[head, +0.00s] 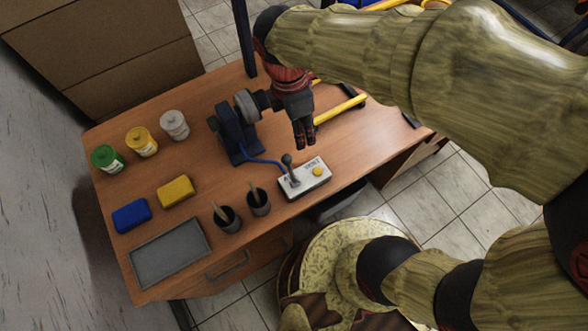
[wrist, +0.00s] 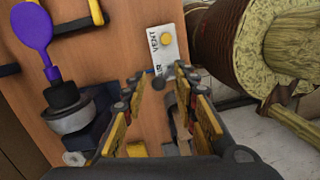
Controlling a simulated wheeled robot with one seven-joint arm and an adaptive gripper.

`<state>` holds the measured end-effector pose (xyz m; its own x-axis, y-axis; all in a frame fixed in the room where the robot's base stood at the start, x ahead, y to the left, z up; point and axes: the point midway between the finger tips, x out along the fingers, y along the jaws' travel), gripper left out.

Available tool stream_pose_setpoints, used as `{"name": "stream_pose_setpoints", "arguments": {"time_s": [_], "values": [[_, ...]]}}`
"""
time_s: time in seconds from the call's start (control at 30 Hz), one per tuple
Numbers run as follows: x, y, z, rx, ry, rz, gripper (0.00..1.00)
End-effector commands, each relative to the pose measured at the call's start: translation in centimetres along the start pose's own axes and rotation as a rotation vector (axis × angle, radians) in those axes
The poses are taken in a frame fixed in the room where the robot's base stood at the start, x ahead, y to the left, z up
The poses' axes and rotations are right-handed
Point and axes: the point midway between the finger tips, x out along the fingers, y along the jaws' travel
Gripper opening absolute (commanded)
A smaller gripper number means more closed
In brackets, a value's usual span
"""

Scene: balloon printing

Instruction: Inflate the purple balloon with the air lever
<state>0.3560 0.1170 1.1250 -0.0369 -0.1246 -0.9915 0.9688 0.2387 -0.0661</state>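The purple balloon (wrist: 30,27) sits on the dark nozzle (wrist: 62,95) in the wrist view and looks small and spoon-shaped. In the head view it does not show; my gripper and arm cover that area. The air lever (head: 287,160) has a dark round knob and stands on a white control box (head: 312,184) with a yellow button, near the table's front edge. My gripper (head: 305,146) is above the table, just behind the lever. In the wrist view my gripper (wrist: 158,82) is open and empty, with the lever knob (wrist: 158,85) showing between its fingertips, apart from both.
A blue pump stand (head: 235,137) with a blue hose is left of my gripper. Two dark cups with brushes (head: 228,222), a grey tray (head: 170,252), yellow (head: 176,191) and blue (head: 131,215) blocks and several paint cans (head: 141,142) stand at left.

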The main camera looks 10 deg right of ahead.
Motion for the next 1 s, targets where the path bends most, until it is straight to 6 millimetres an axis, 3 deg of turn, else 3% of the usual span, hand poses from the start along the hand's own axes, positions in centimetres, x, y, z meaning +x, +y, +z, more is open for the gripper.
{"name": "stream_pose_setpoints", "arguments": {"time_s": [0.2, 0.4, 0.67, 1.0], "values": [[3.6, 1.1, -4.2, -0.508, -0.05, -0.149, 0.29], [5.4, 1.3, -5.9, -0.751, -0.062, -0.224, 0.29], [7.5, 0.9, -5.9, -0.792, -0.061, -0.237, 0.29], [13.7, -0.3, -5.0, -0.789, -0.061, -0.236, 0.29]]}}
